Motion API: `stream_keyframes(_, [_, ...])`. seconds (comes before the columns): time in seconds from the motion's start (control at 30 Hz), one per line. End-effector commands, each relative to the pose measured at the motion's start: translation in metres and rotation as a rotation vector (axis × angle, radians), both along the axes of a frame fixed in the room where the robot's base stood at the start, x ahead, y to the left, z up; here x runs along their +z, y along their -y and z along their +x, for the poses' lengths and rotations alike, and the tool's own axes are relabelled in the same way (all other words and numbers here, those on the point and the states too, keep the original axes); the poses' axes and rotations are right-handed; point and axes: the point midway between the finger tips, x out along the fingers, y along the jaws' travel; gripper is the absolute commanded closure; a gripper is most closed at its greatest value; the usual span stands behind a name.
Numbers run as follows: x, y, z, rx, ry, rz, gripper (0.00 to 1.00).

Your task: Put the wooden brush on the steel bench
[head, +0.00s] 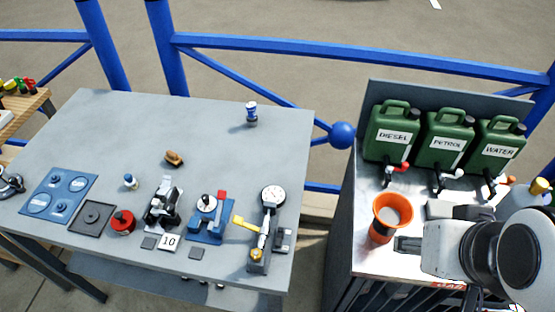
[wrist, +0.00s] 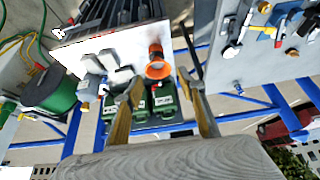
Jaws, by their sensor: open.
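My gripper (head: 404,244) is over this bench, beside the orange funnel and far to the right of the brush. In the wrist view its two fingers (wrist: 164,110) are apart with nothing held between them.
Green jerrycans (head: 446,138) stand along the back of the metal bench. An orange funnel (head: 392,215) stands near its left edge. The grey table (head: 110,125) holds several instruments along its front, including a dial gauge (head: 272,197). Its back left is clear. Blue railings (head: 350,55) run behind.

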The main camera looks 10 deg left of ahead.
Motion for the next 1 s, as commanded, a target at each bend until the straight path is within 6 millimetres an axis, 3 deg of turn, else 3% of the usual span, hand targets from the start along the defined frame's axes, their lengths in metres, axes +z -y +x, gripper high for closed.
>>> stream_keyframes(0.37, [0.006, -0.017, 0.018, 0.074, -0.002, 0.021, 0.6])
stream_keyframes(1.0, [0.026, -0.127, 0.117, 0.454, 0.032, 0.122, 0.6])
